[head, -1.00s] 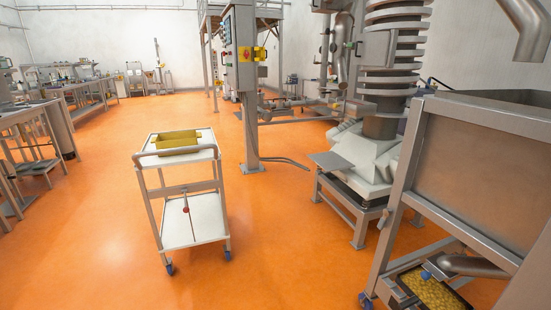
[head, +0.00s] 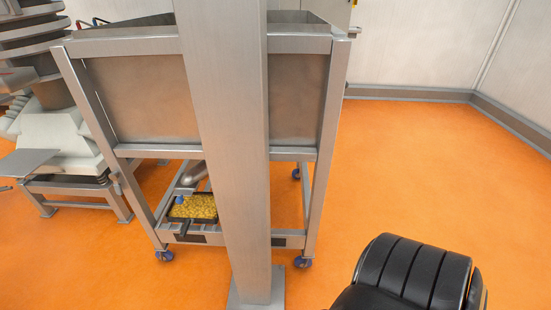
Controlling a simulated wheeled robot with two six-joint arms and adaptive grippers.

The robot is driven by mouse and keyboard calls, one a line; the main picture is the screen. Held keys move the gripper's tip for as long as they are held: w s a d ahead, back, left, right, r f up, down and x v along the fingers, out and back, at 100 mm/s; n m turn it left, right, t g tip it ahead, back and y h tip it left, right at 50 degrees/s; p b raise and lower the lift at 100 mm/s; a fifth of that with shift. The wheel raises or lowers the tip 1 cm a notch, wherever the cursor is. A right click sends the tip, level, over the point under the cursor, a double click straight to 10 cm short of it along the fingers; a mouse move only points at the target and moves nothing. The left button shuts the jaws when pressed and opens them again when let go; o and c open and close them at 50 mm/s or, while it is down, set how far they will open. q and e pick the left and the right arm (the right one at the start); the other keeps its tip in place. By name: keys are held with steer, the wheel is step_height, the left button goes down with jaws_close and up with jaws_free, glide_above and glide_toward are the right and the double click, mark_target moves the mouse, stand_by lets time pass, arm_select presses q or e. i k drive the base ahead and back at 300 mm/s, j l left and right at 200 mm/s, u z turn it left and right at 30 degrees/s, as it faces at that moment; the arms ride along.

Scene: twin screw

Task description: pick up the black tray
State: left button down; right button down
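The black tray (head: 190,220) sits low in the frame of a wheeled steel hopper stand, left of centre. It is filled with yellow granules (head: 193,206). A steel outlet pipe with a blue fitting reaches down over it. A thick steel post in front stands just right of the tray and may hide part of its right side. Neither of my grippers is in view.
The wheeled hopper stand (head: 140,90) has blue castors. The steel post (head: 238,150) rises from a floor plate before it. A ribbed machine (head: 65,120) stands at the left. Orange floor is free at the right.

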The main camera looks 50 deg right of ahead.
mark_target(201, 208)
steer(key=z, duration=0.7)
